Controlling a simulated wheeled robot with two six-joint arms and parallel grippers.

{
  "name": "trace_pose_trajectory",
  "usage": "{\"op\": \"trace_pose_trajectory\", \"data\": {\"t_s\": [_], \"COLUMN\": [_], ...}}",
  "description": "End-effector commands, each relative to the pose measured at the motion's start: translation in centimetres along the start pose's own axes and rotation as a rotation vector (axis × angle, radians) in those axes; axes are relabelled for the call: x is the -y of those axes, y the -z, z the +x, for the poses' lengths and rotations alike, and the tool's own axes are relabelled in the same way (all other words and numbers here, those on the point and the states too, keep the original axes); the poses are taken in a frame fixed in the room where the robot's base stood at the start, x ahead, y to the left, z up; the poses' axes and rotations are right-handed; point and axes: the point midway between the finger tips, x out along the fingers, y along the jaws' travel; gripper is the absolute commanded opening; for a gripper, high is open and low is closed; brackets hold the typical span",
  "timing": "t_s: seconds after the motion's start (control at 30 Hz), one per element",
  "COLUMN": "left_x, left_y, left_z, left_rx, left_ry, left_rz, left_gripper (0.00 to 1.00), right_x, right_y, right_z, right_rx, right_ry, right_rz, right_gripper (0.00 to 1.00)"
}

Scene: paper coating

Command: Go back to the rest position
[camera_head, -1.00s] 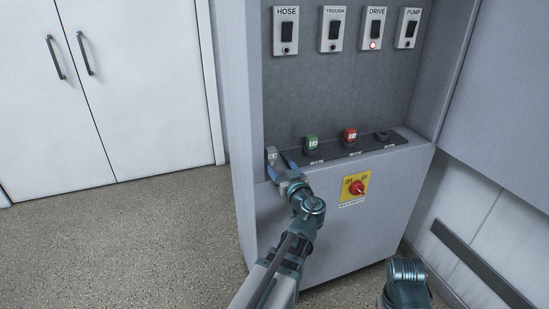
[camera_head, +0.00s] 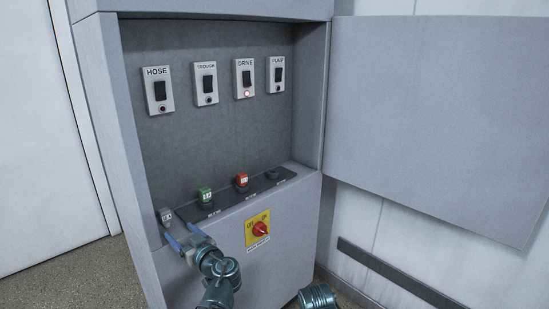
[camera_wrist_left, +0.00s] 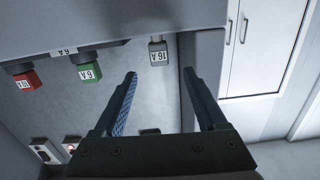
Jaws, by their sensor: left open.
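My left gripper (camera_head: 174,240) is open and empty at the lower left front of the cabinet recess. It is just below and in front of the grey 16A plug (camera_head: 165,216). In the left wrist view, my gripper's two dark fingers (camera_wrist_left: 160,75) stand wide apart, and the grey plug (camera_wrist_left: 158,51) sits beyond them, lined up with the gap and not gripped. My right gripper is out of view; only a teal joint, likely of my right arm, shows at the bottom edge.
The grey cabinet (camera_head: 215,45) holds HOSE, TROUGH, DRIVE (camera_head: 244,78) and PUMP switches; the DRIVE lamp is lit. Green (camera_head: 205,195) and red (camera_head: 241,181) plugs stand on the ledge. A red rotary switch (camera_head: 260,229) is on the front. An open door panel (camera_head: 440,115) extends right.

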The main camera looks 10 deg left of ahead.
Motion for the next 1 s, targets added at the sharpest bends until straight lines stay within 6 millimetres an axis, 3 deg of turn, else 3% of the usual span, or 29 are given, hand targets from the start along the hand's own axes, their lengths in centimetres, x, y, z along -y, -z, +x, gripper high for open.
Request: {"op": "trace_pose_trajectory", "data": {"t_s": [0.03,0.1,0.27,0.5,0.6,0.7,0.83,1.0], "left_x": [-0.1,-0.1,-0.9,-2.5,-2.8,-2.8,-2.8,-2.8], "left_y": [0.9,0.8,-0.9,-2.8,-2.6,-2.4,-2.2,-2.3], "left_z": [-0.8,-2.3,-8.5,-22.2,-27.2,-30.7,-33.0,-33.5], "left_rx": [0.045,0.151,0.508,1.022,1.155,1.235,1.281,1.293], "left_ry": [0.008,0.021,-0.027,-0.387,-0.567,-0.708,-0.811,-0.837], "left_rz": [0.025,0.084,0.319,0.738,0.872,0.958,1.015,1.029], "left_gripper": [0.74,0.74,0.74,0.74,0.74,0.74,0.74,0.74], "right_x": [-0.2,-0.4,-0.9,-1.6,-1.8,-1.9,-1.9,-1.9], "right_y": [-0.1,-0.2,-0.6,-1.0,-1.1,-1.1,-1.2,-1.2], "right_z": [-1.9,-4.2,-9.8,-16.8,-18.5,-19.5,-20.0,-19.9], "right_rx": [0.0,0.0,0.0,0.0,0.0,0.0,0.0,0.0], "right_ry": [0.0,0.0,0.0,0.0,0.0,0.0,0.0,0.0], "right_rz": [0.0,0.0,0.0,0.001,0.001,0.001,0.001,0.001], "right_gripper": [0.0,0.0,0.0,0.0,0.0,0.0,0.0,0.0]}}
